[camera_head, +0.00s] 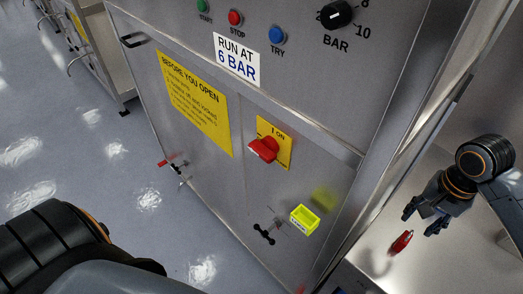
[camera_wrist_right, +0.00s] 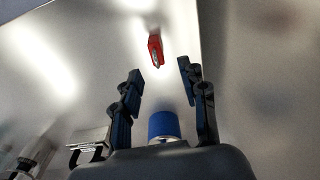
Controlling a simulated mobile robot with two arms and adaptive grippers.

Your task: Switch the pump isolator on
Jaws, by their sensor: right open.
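The pump isolator is a red rotary handle (camera_head: 264,149) on a yellow plate (camera_head: 284,153) marked "I ON", on the steel cabinet front. The handle points away from the "I ON" text, toward the left. My right gripper (camera_head: 422,220) is at the right, well apart from the isolator, with its fingers spread and empty. A small red object (camera_head: 401,242), perhaps a padlock or tag, lies just beyond its fingertips over a steel surface. It also shows ahead of the open fingers in the right wrist view (camera_wrist_right: 155,48). My left gripper is out of view.
Below the isolator are a yellow open box (camera_head: 304,219) and a small black-handled valve (camera_head: 264,234). A red-handled valve (camera_head: 172,161) sticks out at the left. A blue cylinder (camera_wrist_right: 163,124) shows between the finger bases. Floor at the left is clear.

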